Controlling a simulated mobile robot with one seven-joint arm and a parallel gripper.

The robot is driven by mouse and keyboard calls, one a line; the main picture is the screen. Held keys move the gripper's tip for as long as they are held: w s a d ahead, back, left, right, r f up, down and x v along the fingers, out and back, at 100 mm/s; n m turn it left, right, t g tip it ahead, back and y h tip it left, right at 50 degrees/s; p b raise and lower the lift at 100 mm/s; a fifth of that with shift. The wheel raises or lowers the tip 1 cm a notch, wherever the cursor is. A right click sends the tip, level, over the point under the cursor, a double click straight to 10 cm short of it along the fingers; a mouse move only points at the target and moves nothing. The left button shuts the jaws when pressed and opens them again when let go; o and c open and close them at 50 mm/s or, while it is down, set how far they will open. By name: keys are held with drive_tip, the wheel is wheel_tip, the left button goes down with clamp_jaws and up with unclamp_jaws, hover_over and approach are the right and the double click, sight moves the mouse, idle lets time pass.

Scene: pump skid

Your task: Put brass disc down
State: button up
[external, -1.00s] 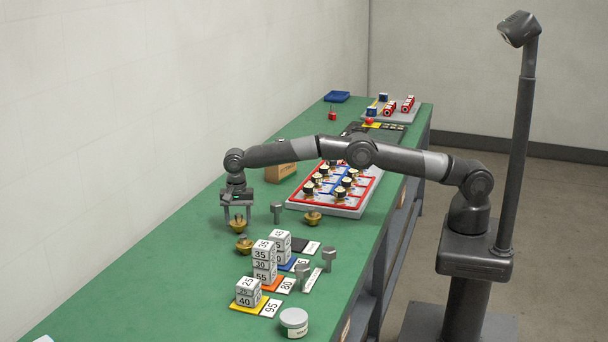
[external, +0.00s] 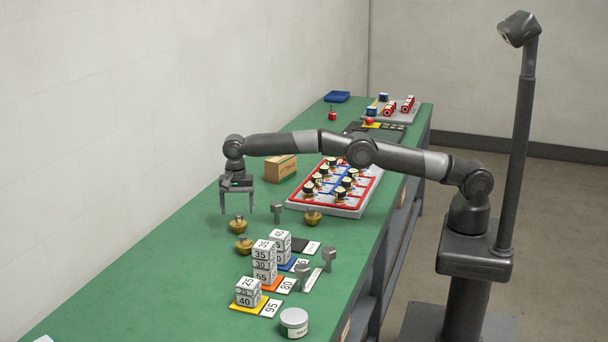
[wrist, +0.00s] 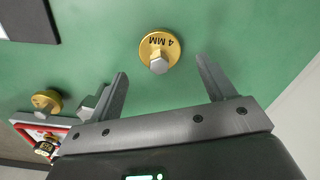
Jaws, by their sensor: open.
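A brass disc (external: 238,226) with a grey knob on top sits upright on the green bench. In the wrist view the same brass disc (wrist: 160,47) shows "4 MM" on its face and lies just beyond the fingertips, between their lines. My gripper (external: 237,208) is open and empty above and slightly behind it, apart from it. In the wrist view both fingers of my gripper (wrist: 162,68) are spread wide.
A grey T-shaped post (external: 277,213) stands right of the disc. Stacked numbered blocks (external: 264,262) stand nearer the front. A red-edged tray (external: 345,207) and a cardboard box (external: 281,168) lie behind. The green bench (external: 165,258) is clear to the left.

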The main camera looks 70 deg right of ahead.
sight(238, 215)
drive_tip(key=shift+d+r, duration=0.1)
drive_tip(key=shift+r, duration=1.55)
drive_tip(key=s+d+r+n+t, duration=0.1)
drive_tip(key=s+d+r, duration=0.25)
drive_tip(key=r, duration=0.35)
drive_tip(key=s+d+r+n, duration=0.2)
drive_tip(key=d+r, duration=0.3)
drive_tip(key=r, duration=0.2)
drive_tip(key=s+d+r+n+t, duration=0.1)
drive_tip(key=s+d+r, duration=0.2)
drive_tip(key=d+r, duration=0.3)
drive_tip(key=s+d+r+n+t, duration=0.15)
drive_tip(key=s+d+r, duration=0.25)
drive_tip(key=s, duration=0.4)
drive_tip(key=s+d+r+n, duration=0.2)
drive_tip(key=s+d+r, duration=0.1)
drive_tip(key=s, duration=0.5)
drive_tip(key=s+d+f+n, duration=0.2)
drive_tip(key=s+f, duration=0.1)
drive_tip(key=s, duration=0.6)
drive_tip(key=s+d+f+n+t, duration=0.1)
drive_tip(key=s+f, duration=0.3)
drive_tip(key=s, duration=0.5)
drive_tip(key=s+d+f+n+t, duration=0.1)
drive_tip(key=s+d+f+n, duration=0.2)
drive_tip(key=s, duration=0.6)
drive_tip(key=shift+d+f, duration=0.2)
drive_tip(key=shift+d, duration=0.4)
drive_tip(key=shift+o, duration=0.3)
